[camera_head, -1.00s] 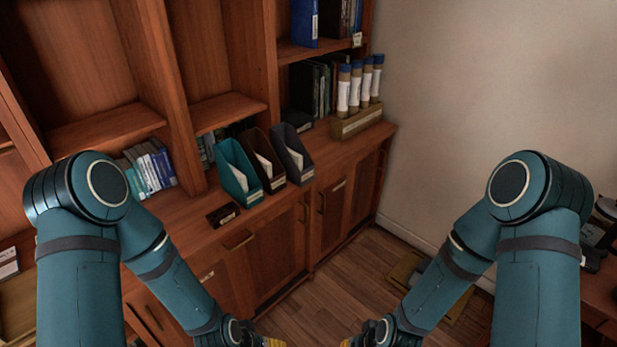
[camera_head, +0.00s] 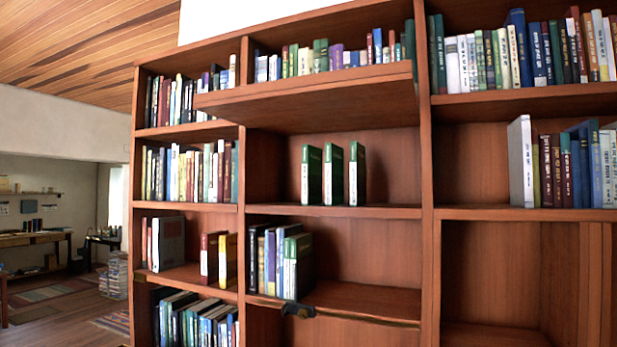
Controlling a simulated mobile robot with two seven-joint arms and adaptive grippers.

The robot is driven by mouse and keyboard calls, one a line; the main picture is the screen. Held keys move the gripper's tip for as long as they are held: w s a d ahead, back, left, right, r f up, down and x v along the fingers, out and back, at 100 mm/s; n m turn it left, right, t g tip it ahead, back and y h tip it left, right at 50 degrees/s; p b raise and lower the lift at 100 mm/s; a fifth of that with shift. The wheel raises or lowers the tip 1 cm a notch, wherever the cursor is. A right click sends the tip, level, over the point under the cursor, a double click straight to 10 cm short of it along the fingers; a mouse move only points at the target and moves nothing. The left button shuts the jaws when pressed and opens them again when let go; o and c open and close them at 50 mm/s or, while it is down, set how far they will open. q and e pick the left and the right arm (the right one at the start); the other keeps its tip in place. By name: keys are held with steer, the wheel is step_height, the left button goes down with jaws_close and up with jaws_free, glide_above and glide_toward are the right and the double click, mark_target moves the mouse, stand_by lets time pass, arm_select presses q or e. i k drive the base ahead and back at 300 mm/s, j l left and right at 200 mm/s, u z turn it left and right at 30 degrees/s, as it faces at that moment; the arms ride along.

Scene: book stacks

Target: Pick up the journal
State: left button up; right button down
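No single item is clearly marked as the journal. Three alike green volumes with white spines stand upright and apart in the middle compartment: the left one (camera_head: 312,175), the middle one (camera_head: 333,175) and the right one (camera_head: 357,175).
A tall wooden bookcase (camera_head: 427,150) fills most of the view. A panel (camera_head: 310,100) juts out above the green volumes. Several books (camera_head: 282,260) stand one shelf below. A small dark object (camera_head: 298,311) sits at that shelf's front edge. A room opens at left.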

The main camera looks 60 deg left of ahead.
mark_target(311, 156)
steer(key=u, duration=1.95)
